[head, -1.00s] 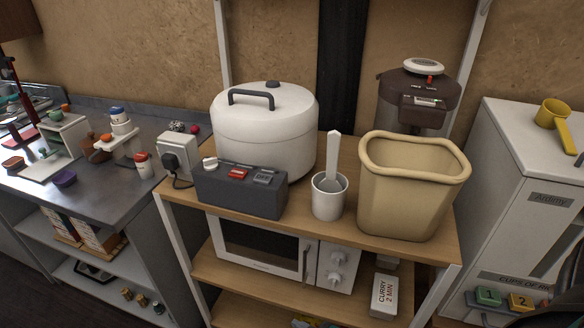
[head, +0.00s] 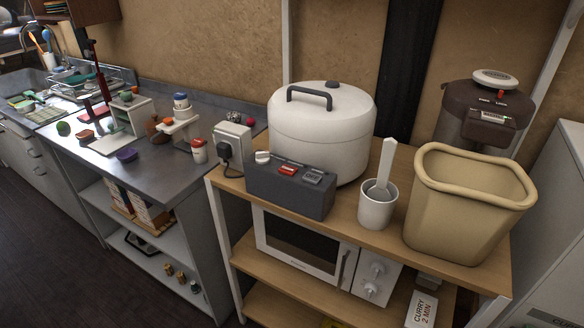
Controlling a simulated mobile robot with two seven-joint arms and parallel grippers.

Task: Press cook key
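A large white rice cooker (head: 318,130) with a dark lid handle stands on the wooden shelf unit. In front of it is its dark grey control box (head: 290,190). The box's sloped top carries a white knob (head: 262,157) at the left, a red key (head: 288,169) in the middle and a grey key (head: 312,177) at the right. The lettering on the keys is too small to read. Neither of my grippers shows in the head view.
A white cup with a paddle (head: 377,203) stands right of the box, then a beige bin (head: 465,205). A plugged-in white socket box (head: 231,148) is at the left. A microwave (head: 305,249) sits below. A brown water boiler (head: 485,110) stands behind the bin.

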